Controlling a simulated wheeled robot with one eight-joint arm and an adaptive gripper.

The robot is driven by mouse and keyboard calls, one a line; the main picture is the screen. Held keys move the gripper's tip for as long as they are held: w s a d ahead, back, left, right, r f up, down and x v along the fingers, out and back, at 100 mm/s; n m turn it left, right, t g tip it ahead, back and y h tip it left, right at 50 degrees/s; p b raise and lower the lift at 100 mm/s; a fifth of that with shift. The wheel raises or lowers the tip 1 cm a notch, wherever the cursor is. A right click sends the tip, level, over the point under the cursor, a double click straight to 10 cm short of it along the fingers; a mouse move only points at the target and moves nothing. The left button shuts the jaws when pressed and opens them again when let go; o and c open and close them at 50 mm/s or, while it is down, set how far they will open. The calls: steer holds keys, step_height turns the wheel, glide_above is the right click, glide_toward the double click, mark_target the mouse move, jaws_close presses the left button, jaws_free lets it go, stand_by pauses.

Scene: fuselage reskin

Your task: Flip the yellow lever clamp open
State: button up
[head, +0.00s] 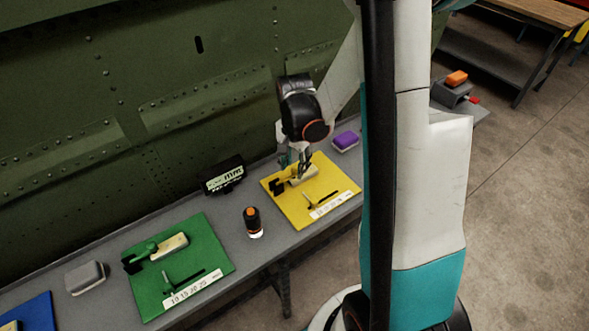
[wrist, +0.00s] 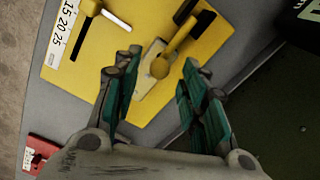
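The yellow board (head: 325,181) lies on the grey bench below my arm. Its lever clamp (head: 304,177) has a pale base plate and a black end.
A T-shaped tool (head: 321,202) and a number strip lie on the board's front part. A green board (head: 205,259) with a similar clamp, an orange-topped cylinder (head: 253,221), a black display (head: 223,176) and a purple block (head: 346,141) are nearby. The green riveted wall (head: 150,80) stands behind.

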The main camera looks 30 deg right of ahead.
steer(key=shift+f, duration=0.75)
jaws_close()
